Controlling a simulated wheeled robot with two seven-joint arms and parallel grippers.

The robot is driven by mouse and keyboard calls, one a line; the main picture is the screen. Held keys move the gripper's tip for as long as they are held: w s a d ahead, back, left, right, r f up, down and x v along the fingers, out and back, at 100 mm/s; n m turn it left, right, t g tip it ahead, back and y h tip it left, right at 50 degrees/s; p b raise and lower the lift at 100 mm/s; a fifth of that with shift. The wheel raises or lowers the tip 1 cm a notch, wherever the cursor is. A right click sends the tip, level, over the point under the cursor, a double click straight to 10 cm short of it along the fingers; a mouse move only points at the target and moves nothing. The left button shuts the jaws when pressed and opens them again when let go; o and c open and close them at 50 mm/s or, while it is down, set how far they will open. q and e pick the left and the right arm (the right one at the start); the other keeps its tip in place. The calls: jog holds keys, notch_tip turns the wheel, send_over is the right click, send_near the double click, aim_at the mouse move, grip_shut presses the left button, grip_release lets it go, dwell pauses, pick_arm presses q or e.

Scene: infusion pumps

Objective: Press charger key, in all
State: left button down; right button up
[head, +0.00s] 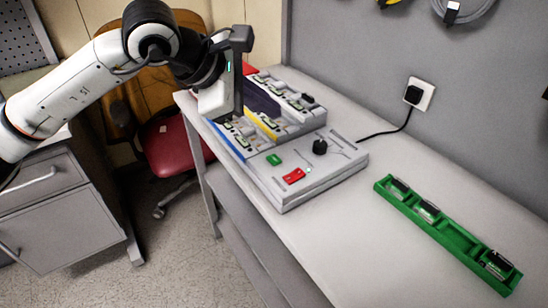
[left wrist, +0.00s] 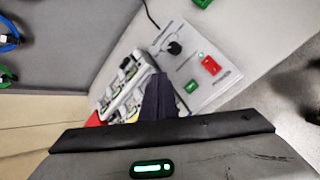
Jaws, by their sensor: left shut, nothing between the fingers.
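The grey charger (head: 335,178) stands on the table, with a sloping front panel that carries a green key (head: 273,159), a red key (head: 294,175) and a black knob (head: 320,146). A small green light shows beside the red key. In the left wrist view I see the green key (left wrist: 191,86), the red key (left wrist: 211,65) and the knob (left wrist: 174,47). My left gripper (head: 276,114) is shut and empty, its dark fingers over the charger's bays, behind the green key. Its fingertips (left wrist: 158,76) appear apart from the keys. My arm and fingers hide part of the bays.
A green tray (head: 449,238) with several battery-like blocks lies on the table at right. A black cable runs from the charger to a wall plug (head: 413,95). A red chair (head: 172,157) and a grey cabinet (head: 65,215) stand at left.

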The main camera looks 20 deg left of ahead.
pick_arm(q)
jog(key=shift+f, duration=0.15)
jog(key=b, duration=0.5)
send_over(274, 160)
jog(key=f, duration=0.5)
jog(key=a+f, duration=0.1)
jog(key=f, duration=0.2)
jog(key=shift+s, duration=0.4)
pick_arm(e)
notch_tip(274, 160, down, 5)
jog(key=shift+a+r, duration=0.1)
jog(key=shift+r, duration=0.1)
pick_arm(q)
jog(key=shift+d+f, duration=0.1)
jog(key=shift+f, duration=0.15)
pick_arm(e)
jog(key=shift+a, duration=0.15)
pick_arm(q)
jog(key=shift+f+b, duration=0.1)
jog(key=shift+b, duration=0.25)
pick_arm(e)
jog(key=shift+w+a+r, duration=0.15)
jog(key=shift+a, duration=0.05)
jog(key=shift+a+r, duration=0.2)
jog(key=shift+r, duration=0.05)
jog(key=shift+d+f, duration=0.2)
jog(key=shift+w+a+r, duration=0.1)
jog(key=shift+w+r, duration=0.05)
